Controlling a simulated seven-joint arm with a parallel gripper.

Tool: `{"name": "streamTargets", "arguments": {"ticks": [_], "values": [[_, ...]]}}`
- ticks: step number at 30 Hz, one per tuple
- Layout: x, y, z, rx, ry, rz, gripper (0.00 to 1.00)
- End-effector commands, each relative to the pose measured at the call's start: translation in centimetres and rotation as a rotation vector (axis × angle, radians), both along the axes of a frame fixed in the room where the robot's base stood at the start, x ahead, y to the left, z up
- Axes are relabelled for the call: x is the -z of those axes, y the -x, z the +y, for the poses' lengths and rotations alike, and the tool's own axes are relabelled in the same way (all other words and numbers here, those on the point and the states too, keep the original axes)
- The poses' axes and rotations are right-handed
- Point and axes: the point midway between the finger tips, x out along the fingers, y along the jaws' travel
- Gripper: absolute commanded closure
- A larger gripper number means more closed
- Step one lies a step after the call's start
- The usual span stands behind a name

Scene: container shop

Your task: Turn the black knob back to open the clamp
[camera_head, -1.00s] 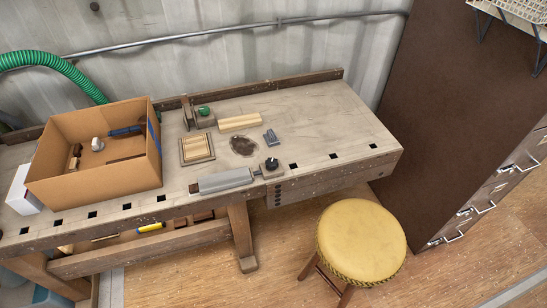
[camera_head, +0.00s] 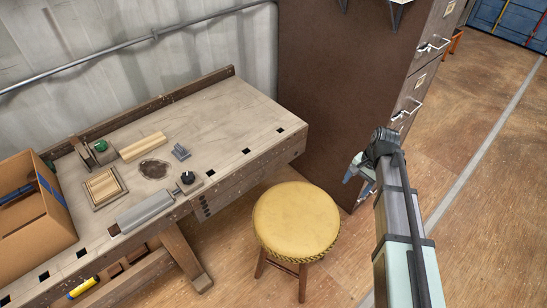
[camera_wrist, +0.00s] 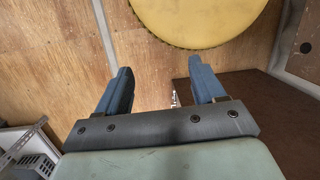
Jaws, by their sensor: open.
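The black knob (camera_head: 187,177) stands on a small wooden block at the front edge of the workbench, at the right end of a grey clamp bar (camera_head: 146,210). Both show in the head view only. My gripper (camera_head: 356,171) is far to the right of the knob, beyond the stool and in front of the brown cabinet. In the wrist view my gripper (camera_wrist: 160,84) shows two blue fingers spread apart with nothing between them. The wrist view shows neither the knob nor the clamp.
A yellow round stool (camera_head: 296,219) stands between my gripper and the bench. A cardboard box (camera_head: 32,229) sits at the bench's left. A wooden tray (camera_head: 105,187), a light wood block (camera_head: 143,146) and a small grey part (camera_head: 181,152) lie on the workbench (camera_head: 218,128). A brown cabinet (camera_head: 340,85) stands behind.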

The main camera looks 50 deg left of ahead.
Motion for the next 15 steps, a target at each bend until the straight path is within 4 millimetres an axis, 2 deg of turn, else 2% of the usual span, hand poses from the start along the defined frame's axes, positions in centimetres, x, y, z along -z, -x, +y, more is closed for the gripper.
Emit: {"name": "streamTargets", "arguments": {"ticks": [1, 3, 8, 15], "values": [[-0.9, 0.7, 2.7, -0.014, -0.001, 0.009, 0.31], [-2.0, 2.1, 5.7, -0.024, 0.001, 0.025, 0.31], [-4.8, 5.9, 12.2, -0.048, 0.010, 0.059, 0.31], [-9.4, 13.4, 21.3, -0.091, 0.033, 0.109, 0.31]]}}
